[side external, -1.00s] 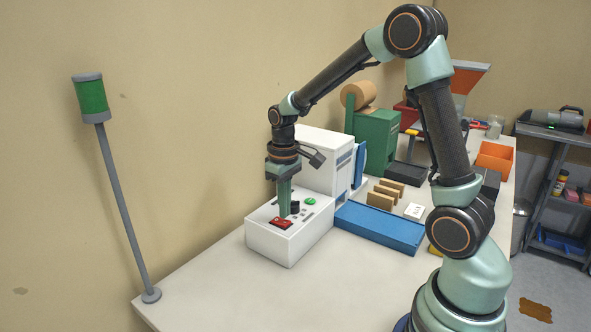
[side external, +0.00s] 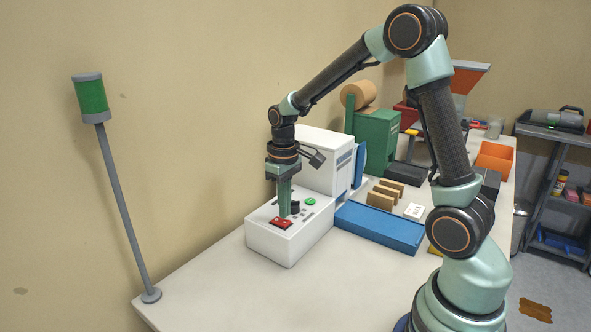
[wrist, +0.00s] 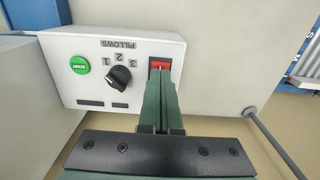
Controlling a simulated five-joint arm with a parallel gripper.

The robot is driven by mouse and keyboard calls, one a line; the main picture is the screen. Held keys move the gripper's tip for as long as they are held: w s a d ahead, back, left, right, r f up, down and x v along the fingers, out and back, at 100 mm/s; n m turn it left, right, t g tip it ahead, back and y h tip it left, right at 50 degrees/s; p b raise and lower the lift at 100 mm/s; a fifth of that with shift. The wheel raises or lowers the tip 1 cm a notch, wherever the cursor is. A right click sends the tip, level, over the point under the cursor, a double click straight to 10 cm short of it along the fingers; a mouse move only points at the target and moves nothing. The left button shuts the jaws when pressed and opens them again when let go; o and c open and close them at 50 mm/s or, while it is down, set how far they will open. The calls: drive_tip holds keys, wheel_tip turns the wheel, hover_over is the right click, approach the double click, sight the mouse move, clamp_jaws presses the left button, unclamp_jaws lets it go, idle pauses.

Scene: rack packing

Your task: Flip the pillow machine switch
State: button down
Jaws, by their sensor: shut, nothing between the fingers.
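The pillow machine's white control box (side external: 292,246) stands on the table, and its panel shows in the wrist view (wrist: 60,60) with the label PILLOWS. A red rocker switch (side external: 281,224) is on the panel; it also shows in the wrist view (wrist: 160,63) just past my fingertips. My gripper (side external: 284,214) points straight down over the panel, shut and empty, with its tips at the red switch. In the wrist view my fingers (wrist: 161,76) cover the switch's lower part, so whether they touch it I cannot tell. The switch's position is not clear.
A black knob (wrist: 121,78) and a green START button (wrist: 79,65) sit beside the switch. A blue tray (side external: 378,229) lies right of the box. A lamp post (side external: 122,210) with a green light (side external: 91,97) stands at the table's left corner. The front table is clear.

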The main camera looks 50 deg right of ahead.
sight(285, 223)
drive_tip(key=shift+f, duration=0.95)
idle(0.6)
drive_tip(key=shift+r, duration=3.55)
drive_tip(key=shift+r, duration=0.1)
drive_tip(key=s+a+r+t, duration=0.5)
drive_tip(key=s+a+r, duration=0.2)
drive_tip(key=s, duration=0.4)
drive_tip(key=shift+a+r+t, duration=0.15)
drive_tip(key=shift+a+t, duration=0.1)
drive_tip(key=shift+t, duration=0.05)
